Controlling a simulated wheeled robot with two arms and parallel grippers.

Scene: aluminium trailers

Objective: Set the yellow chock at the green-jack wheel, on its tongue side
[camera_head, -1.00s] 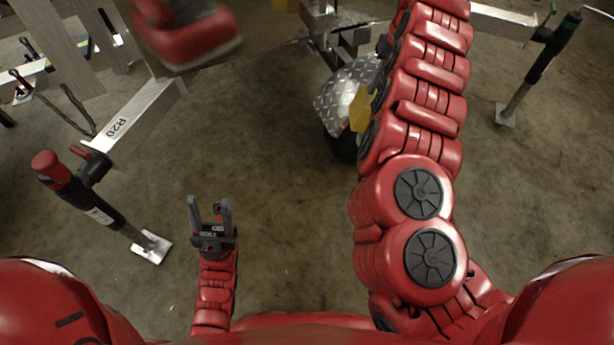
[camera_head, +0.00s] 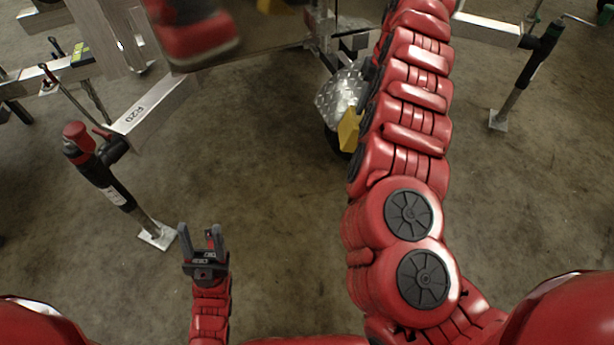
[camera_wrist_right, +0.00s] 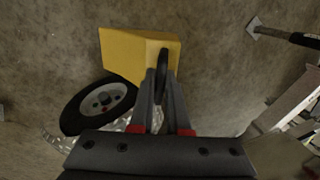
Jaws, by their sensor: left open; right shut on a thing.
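The yellow chock (camera_head: 349,128) is beside the near edge of the silver tread-plate fender (camera_head: 340,95) in the head view. I cannot tell if the chock touches the floor. The green-topped jack (camera_head: 528,70) stands at the right. My left gripper (camera_head: 199,232) is open and empty above the floor.
A red-topped jack (camera_head: 105,175) stands on a foot plate at the left, beside the beam marked R20 (camera_head: 150,108). Aluminium trailer frames cross the top. A blurred red part hangs at upper left.

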